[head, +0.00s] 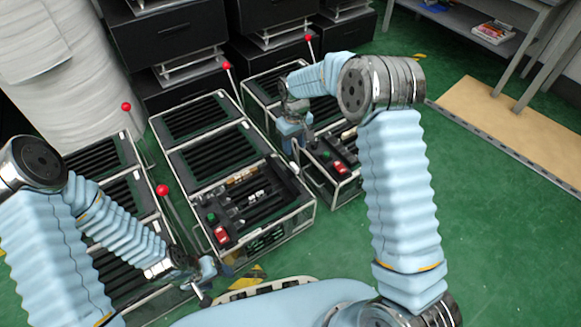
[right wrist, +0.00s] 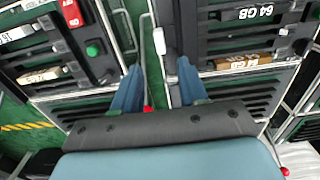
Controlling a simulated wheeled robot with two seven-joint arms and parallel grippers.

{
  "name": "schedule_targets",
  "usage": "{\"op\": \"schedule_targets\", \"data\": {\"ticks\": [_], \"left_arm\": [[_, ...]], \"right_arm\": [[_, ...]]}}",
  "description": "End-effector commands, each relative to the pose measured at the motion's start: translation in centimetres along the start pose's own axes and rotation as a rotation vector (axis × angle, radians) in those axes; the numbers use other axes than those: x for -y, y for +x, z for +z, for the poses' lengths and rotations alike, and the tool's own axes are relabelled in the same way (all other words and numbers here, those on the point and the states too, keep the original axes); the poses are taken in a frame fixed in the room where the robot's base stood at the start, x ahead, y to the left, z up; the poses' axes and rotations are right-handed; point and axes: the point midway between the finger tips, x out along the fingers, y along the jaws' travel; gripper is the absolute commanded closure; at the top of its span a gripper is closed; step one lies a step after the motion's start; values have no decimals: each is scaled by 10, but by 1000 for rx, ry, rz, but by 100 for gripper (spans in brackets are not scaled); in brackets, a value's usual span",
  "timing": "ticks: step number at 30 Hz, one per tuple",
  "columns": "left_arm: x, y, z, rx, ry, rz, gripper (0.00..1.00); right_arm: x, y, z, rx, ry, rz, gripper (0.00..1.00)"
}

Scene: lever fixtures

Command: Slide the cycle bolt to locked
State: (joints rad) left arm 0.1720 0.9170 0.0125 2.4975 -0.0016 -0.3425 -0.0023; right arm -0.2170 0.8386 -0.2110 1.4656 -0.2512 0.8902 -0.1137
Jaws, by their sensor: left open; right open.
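My right gripper (head: 294,148) hangs over the gap between the middle and right black lever fixtures. In the right wrist view its two blue fingers (right wrist: 157,85) are apart, with nothing visibly held between them. A small grey-white upright piece (right wrist: 159,40) stands at the fixture edge just beyond the fingers; I cannot tell for sure whether it is the cycle bolt. No label naming the bolt is readable. My left gripper (head: 203,283) is low at the front left, open and empty, beside the middle fixture (head: 262,232).
Red-knobbed levers (head: 162,190) rise beside the fixtures. The middle fixture has a red switch (head: 221,235) and a green button (head: 211,217). The right fixture has a red switch (head: 340,168). Black drawer units (head: 170,40) stand behind. Green floor (head: 480,230) is free on the right.

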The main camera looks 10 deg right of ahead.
Motion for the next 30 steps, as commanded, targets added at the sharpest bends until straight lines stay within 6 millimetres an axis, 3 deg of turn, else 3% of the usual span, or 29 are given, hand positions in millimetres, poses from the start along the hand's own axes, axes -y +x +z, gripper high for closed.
{"op": "schedule_targets", "data": {"ticks": [1, 6, 12, 25, 30], "left_arm": [[2, 5, 0, 0, 0, 0, 34], [4, 11, 0, -2, -1, 0, 34], [6, 16, 0, -3, -1, 0, 34], [6, 17, 0, -4, -1, 0, 34], [6, 17, 0, -4, -1, 0, 34]], "right_arm": [[0, 16, 1, 4, 0, -1, 57], [1, 55, 1, 3, 0, -1, 57], [0, 87, 0, 1, 1, -2, 57], [1, 98, 0, -1, 1, -1, 57], [1, 98, 0, -1, 1, -1, 82]]}}
